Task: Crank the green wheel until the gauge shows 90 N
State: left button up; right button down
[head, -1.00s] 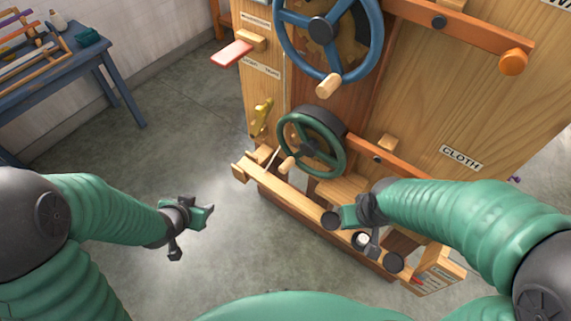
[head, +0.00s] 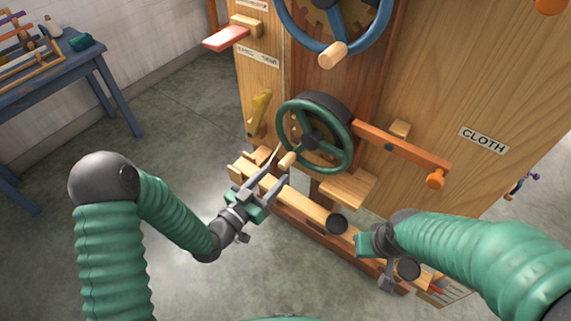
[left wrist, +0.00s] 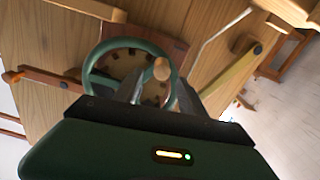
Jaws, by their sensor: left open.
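The green wheel (head: 345,146) stands upright on the wooden machine, its pale wooden crank handle (head: 287,160) at the lower left of the rim. My left gripper (head: 274,178) is open, its fingers pointing up toward the handle from just below. In the left wrist view the green wheel (left wrist: 94,68) lies beyond the fingers, and the handle knob (left wrist: 161,70) appears between the fingertips; contact cannot be told. My right gripper (head: 378,262) is low at the machine's base; its jaw state is unclear. I cannot make out a gauge or its reading.
A large blue wheel (head: 375,42) with a wooden handle is above the green one. An orange lever (head: 400,153) juts out right of the green wheel, and a yellow lever (head: 259,112) is at its left. A blue table (head: 85,67) stands at the far left; bare floor lies between.

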aim_at(281, 167)
pick_arm(q)
jog(key=x, duration=0.5)
jog(key=shift+w+a+f, duration=0.1)
jog(key=shift+w+a, duration=0.05)
jog(key=shift+w+d, duration=0.35)
jog(key=shift+d, duration=0.05)
grip_shut()
jog(key=shift+a, duration=0.1)
dwell(0.7)
